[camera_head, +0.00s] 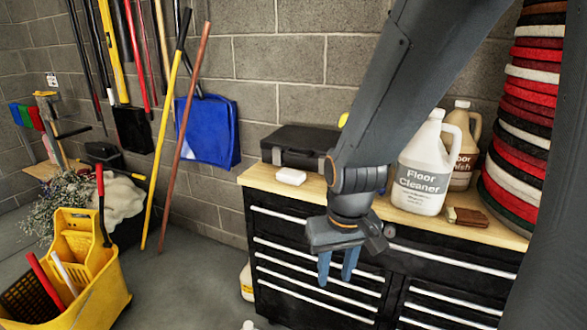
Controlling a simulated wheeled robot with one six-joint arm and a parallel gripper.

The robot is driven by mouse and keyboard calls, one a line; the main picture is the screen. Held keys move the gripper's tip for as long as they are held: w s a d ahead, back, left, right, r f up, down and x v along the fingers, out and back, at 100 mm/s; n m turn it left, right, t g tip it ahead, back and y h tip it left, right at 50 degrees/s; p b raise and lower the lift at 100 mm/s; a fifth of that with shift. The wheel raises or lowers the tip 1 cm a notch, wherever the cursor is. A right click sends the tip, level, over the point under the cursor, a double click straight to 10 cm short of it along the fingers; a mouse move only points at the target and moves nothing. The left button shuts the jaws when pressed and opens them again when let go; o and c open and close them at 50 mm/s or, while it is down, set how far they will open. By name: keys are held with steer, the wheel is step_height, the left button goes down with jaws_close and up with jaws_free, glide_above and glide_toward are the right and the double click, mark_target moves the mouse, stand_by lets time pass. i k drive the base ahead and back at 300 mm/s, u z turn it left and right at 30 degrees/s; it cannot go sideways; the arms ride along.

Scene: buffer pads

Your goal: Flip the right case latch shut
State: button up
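A black case (300,140) lies on the wooden top of the black drawer cabinet, against the block wall, with its lid looking down. A small grey latch (276,156) shows at the left of its front. Another grey patch (322,163), apparently the right latch, shows close beside my arm, which hides the case's right end. I cannot tell how either latch is set. My gripper (338,270) points down in front of the cabinet drawers, below and to the right of the case in the picture. Its two blue fingers are apart, with nothing between them.
A white block (291,176) lies in front of the case. Floor Cleaner (421,170) and another jug (463,140) stand right of my arm, near a brown brush (468,217) and stacked pads (525,120). A yellow mop bucket (80,270) stands on the floor at left.

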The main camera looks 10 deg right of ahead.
mark_target(321, 159)
steer(key=u, duration=0.15)
steer(key=k, duration=0.1)
steer(key=z, duration=1.3)
steer(key=i, duration=0.5)
steer(key=u, duration=0.05)
